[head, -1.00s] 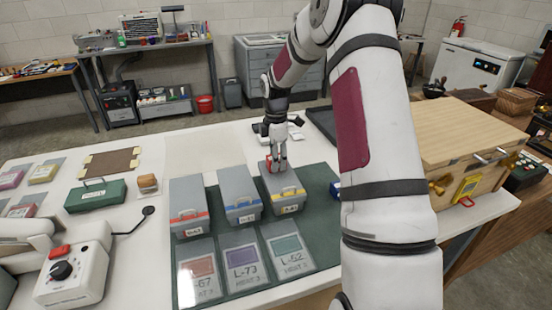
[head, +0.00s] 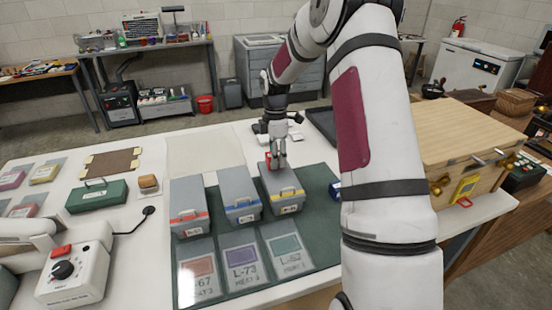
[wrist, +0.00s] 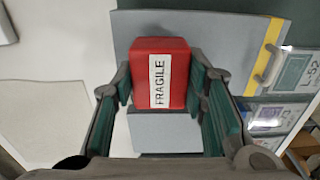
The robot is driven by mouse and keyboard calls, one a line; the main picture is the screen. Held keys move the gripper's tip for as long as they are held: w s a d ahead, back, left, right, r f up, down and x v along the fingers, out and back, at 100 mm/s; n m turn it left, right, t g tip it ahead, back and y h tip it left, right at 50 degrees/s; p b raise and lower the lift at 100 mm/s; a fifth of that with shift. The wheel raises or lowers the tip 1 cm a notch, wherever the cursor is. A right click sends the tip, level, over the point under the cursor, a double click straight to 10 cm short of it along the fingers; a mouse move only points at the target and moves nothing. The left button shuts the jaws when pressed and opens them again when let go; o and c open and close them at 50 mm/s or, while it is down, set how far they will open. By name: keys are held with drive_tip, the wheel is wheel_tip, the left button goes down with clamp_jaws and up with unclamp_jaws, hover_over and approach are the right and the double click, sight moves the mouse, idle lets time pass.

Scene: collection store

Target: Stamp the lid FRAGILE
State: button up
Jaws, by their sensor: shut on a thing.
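My gripper (head: 277,163) is shut on a red stamp block (wrist: 172,62) with a white label reading FRAGILE (wrist: 160,80). The block also shows beside the fingers in the head view (head: 268,156). It is over the far end of the grey box with the yellow stripe (head: 281,184), the right one of three. That box's grey lid (wrist: 215,27) lies under the block in the wrist view. Whether the block touches the lid is hard to tell. No mark shows on the visible part of the lid; the patch below the block is hidden.
Grey boxes with a blue stripe (head: 239,190) and a red stripe (head: 188,198) stand to the left. Several label cards lie before them on the green mat (head: 322,225). A green case (head: 97,196) and a control box (head: 75,270) are further left.

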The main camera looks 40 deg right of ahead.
drive_tip(key=shift+r+p, duration=0.65)
drive_tip(key=shift+r, duration=2.15)
